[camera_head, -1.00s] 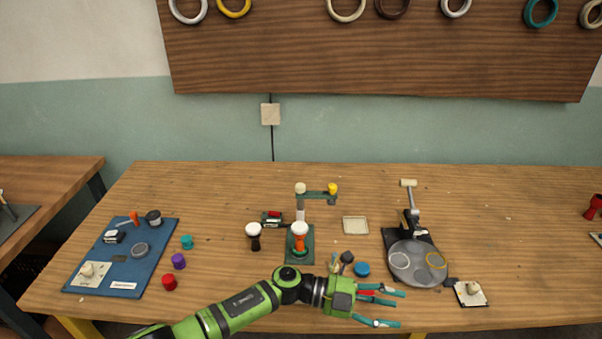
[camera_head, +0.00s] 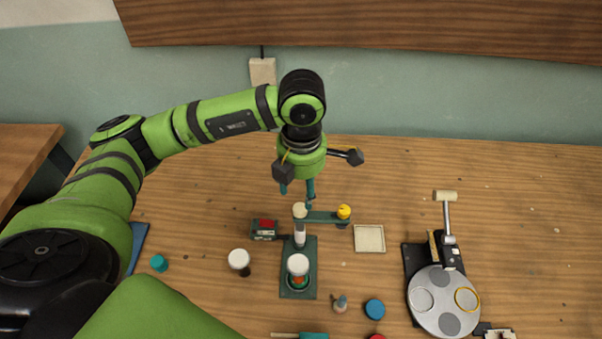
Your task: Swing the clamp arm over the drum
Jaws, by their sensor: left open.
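The clamp arm (camera_head: 322,217) is a short green bar on top of a post (camera_head: 300,234) standing on a green base plate (camera_head: 308,293). It points right from the post and carries a yellow knob (camera_head: 344,211) at its free end. The drum (camera_head: 298,265), with a white top and orange body, stands upright on the plate in front of the post. The bar is not over it. My left gripper (camera_head: 297,190) is open, pointing down, and appears just above the post top in the picture. Whether it touches the post is hard to tell. My right gripper is not in view.
A white-topped dark drum (camera_head: 239,259) stands left of the plate, and a red-topped block (camera_head: 265,229) behind it. A pale square tray (camera_head: 370,239) lies right of the knob. A blue disc (camera_head: 375,309) and a round grey plate stand (camera_head: 450,312) are further right.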

